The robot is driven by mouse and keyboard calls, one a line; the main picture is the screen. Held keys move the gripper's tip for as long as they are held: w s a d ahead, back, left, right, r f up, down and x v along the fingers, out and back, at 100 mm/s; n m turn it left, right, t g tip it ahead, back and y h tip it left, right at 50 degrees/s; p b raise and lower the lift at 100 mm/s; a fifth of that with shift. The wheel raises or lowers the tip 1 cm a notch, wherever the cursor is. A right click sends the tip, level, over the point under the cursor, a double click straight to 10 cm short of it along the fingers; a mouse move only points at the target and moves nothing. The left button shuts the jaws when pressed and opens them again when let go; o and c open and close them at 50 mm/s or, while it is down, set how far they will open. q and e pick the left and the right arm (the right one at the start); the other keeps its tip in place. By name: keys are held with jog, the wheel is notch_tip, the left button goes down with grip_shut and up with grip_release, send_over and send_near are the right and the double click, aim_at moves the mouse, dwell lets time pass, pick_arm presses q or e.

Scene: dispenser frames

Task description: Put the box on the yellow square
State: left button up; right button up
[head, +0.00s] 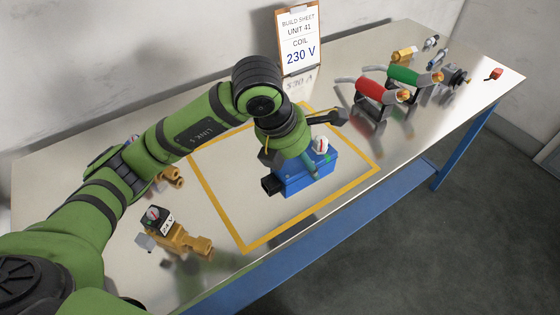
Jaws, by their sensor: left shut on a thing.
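A blue box (292,183) with a black block on its left end and a pale round part on top is inside the yellow square (228,222), towards its right side. The square is a yellow outline on the shiny table top. My left gripper (316,147) reaches down over the box from the upper left and is shut on it. The gripper and wrist hide part of the box's top and back. I cannot tell whether the box's underside touches the table. My right gripper is not in view.
A brass valve with a black coil (177,236) stands left of the square. Red (375,91) and green (410,76) cylinders are on stands to the right, with small fittings (403,55) beyond. A build sheet (299,40) reading 230 V stands behind. The square's front left is bare.

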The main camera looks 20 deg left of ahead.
pick_arm(q)
jog(key=w+a+f+p, duration=0.1)
jog(key=w+a+f, duration=0.1)
jog(key=w, duration=0.1)
jog(key=w+a+f+p, duration=0.1)
jog(key=w+a+f, duration=0.1)
jog(key=w, duration=0.1)
jog(key=w+a+f+p, duration=0.1)
jog(key=w+a+f, duration=0.1)
jog(key=w+f, duration=0.1)
jog(key=shift+w+a, duration=0.15)
jog(key=shift+w, duration=0.15)
notch_tip(320, 180, down, 4)
jog(key=shift+r+p, duration=0.15)
jog(key=shift+p, duration=0.75)
jog(key=shift+f, duration=0.2)
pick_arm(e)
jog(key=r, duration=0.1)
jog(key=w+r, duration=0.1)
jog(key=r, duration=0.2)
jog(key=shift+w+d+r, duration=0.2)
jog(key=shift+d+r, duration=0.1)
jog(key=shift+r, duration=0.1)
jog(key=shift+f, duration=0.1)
